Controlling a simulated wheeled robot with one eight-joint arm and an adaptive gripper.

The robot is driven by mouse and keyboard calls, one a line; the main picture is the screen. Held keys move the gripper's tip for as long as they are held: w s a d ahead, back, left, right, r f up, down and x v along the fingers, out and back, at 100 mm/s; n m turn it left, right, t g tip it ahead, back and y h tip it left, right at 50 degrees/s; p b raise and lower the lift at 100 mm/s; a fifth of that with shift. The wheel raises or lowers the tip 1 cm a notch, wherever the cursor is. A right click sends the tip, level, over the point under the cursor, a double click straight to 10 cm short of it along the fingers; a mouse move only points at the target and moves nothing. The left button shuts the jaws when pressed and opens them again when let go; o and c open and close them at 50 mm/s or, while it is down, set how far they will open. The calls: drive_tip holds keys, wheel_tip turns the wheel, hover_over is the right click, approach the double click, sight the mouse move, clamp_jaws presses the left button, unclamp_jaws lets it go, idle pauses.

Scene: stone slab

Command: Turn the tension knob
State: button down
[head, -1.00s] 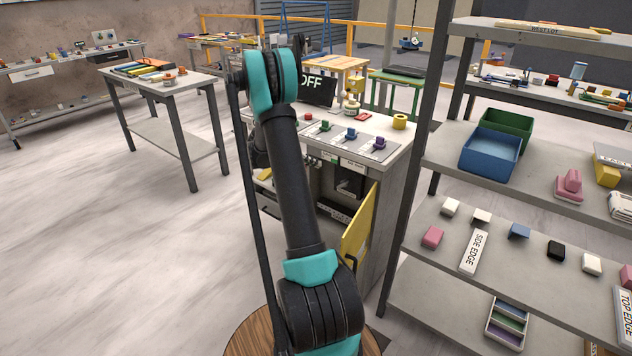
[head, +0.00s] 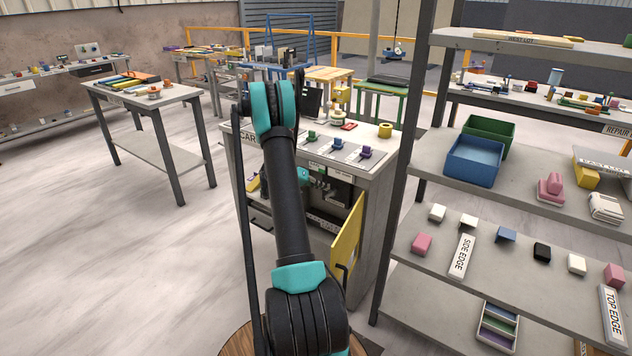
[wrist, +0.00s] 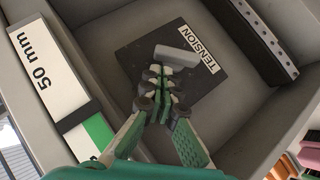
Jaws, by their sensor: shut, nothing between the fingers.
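The tension knob (wrist: 178,56) is a pale grey bar-shaped handle on a square black plate (wrist: 136,54) with a white TENSION label (wrist: 196,48). In the wrist view the plate sits inside a grey recess. My gripper (wrist: 160,84) is shut and empty, with its fingertips just below the knob's left end in the picture. I cannot tell whether the tips touch the knob. In the head view a bit of teal from my gripper (head: 303,175) shows at the open front of the workbench cabinet (head: 375,215); my arm hides the rest.
A yellow door (head: 347,240) stands open at the cabinet's right side. A 50 mm labelled block (wrist: 45,75) with a green strip lies left of the plate; a dark perforated rail (wrist: 262,40) is on the right. A shelf rack (head: 470,210) stands close on the right.

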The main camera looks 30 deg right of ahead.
drive_tip(key=shift+s+d+f, duration=0.2)
drive_tip(key=shift+s+f, duration=0.2)
drive_tip(key=shift+f, duration=0.05)
drive_tip(key=shift+s+d+r+m+t+y, duration=0.1)
drive_tip(key=shift+s+m+t+y, duration=0.15)
drive_tip(key=shift+m+t+y, duration=0.2)
idle(0.5)
